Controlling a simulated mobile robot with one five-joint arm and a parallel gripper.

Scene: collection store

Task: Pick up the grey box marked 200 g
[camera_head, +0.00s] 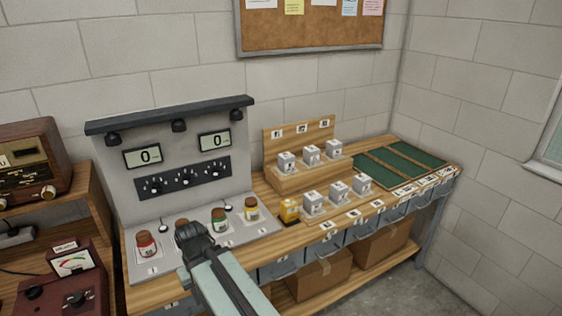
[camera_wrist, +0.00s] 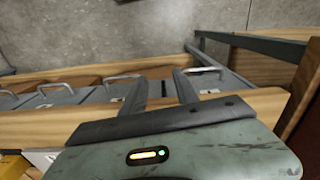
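Several small light grey boxes stand on a wooden stepped stand (camera_head: 300,178) on the bench. The upper row has a left box (camera_head: 286,162), a middle box (camera_head: 311,155) and a right box (camera_head: 334,149). The lower row has a left box (camera_head: 312,204), a middle box (camera_head: 338,191) and a right box (camera_head: 361,184). Their marks are too small to read, so I cannot tell which is 200 g. My gripper (camera_head: 192,236) is left of them, over the front of the grey console. In the wrist view its two fingers (camera_wrist: 163,88) are apart with nothing between them.
Several jars, including a red-labelled one (camera_head: 146,245), stand on the console (camera_head: 165,150) near my gripper. Green trays (camera_head: 405,163) lie right. Drawers with handles (camera_wrist: 123,78) line the bench front.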

